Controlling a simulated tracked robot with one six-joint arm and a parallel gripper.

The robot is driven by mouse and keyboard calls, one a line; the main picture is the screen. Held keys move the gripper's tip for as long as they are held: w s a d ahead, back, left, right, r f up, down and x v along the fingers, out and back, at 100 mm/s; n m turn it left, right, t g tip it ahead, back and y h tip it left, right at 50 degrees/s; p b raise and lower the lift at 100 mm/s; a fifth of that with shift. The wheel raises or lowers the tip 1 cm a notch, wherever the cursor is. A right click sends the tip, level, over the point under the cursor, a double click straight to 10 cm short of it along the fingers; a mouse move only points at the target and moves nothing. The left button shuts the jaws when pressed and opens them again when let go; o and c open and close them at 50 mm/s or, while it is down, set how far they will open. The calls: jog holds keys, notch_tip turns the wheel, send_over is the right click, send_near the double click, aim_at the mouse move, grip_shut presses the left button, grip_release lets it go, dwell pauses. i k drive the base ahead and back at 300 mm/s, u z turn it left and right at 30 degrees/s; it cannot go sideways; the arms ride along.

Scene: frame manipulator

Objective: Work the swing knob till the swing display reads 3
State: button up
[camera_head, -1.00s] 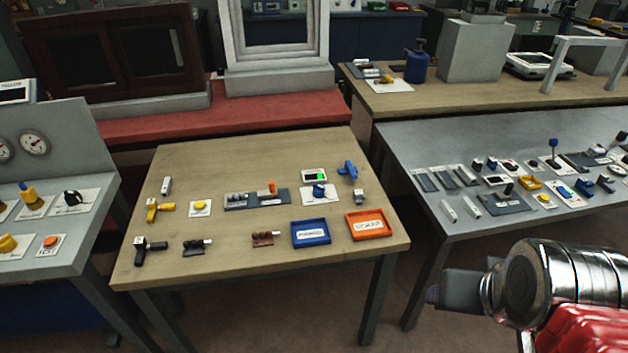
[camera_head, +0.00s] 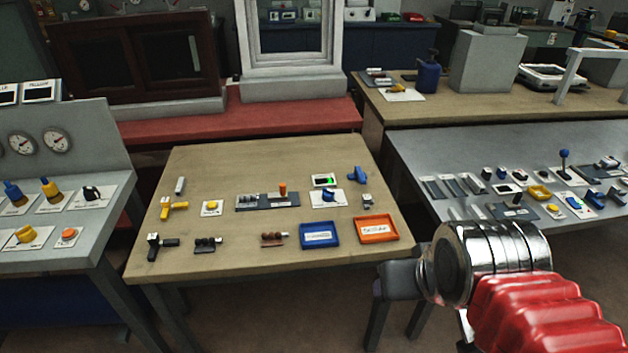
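No label reading "swing" is legible, so I cannot tell which knob and display are meant. On the wooden table, a blue knob (camera_head: 328,196) sits on a white plate, with a small display (camera_head: 323,181) showing a green patch just behind it; its reading is too small to make out. A black knob (camera_head: 92,193) stands on the left grey console, and small displays (camera_head: 39,91) stand on top of that console. My gripper (camera_head: 392,280) is a dark block at the end of my red and silver arm, in front of the wooden table's right corner, touching no control. Its fingers cannot be told apart.
The wooden table (camera_head: 230,261) also holds a blue tray (camera_head: 320,236), an orange tray (camera_head: 376,229), a yellow button (camera_head: 211,208) and several small tools. A grey bench (camera_head: 430,165) with many controls stands to the right. Bare floor lies between the tables.

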aim_at(328, 194)
jog(key=u, duration=0.15)
jog(key=i, duration=0.95)
jog(key=k, duration=0.55)
jog(key=u, duration=2.45)
